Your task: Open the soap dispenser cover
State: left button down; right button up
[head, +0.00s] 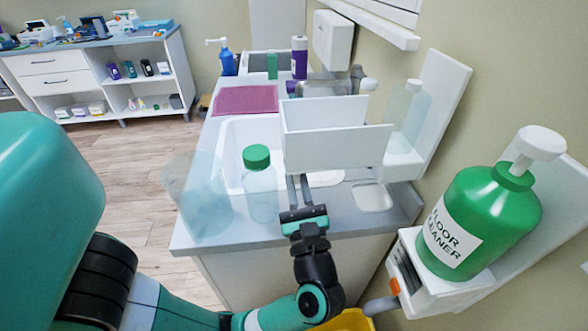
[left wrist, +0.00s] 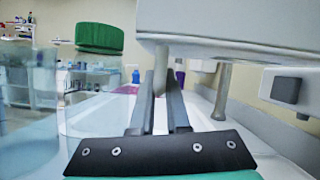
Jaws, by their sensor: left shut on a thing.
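The white soap dispenser cover (head: 335,148) is a boxy, open-topped shell standing out to the left of its wall bracket (head: 440,100). A translucent bottle (head: 407,115) stands exposed on that bracket. My left gripper (head: 298,188) reaches up under the cover's lower front edge. In the left wrist view the cover's underside (left wrist: 235,30) fills the upper right, with two pale posts hanging down. The fingers (left wrist: 161,85) are shut around the left post (left wrist: 160,115); the exact contact is partly hidden. My right gripper is in neither view.
A clear bottle with a green cap (head: 257,158) and a translucent jug (head: 195,200) stand close left of my left gripper on the sink counter (head: 225,234). A green floor cleaner bottle (head: 480,220) sits on a wall holder at right. The floor at left is open.

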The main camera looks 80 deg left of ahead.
pick_arm(q)
jog(key=c, duration=0.9)
grip_release()
jog(key=v, duration=1.1)
jog(key=shift+d, duration=0.3)
jog(key=shift+f, duration=0.15)
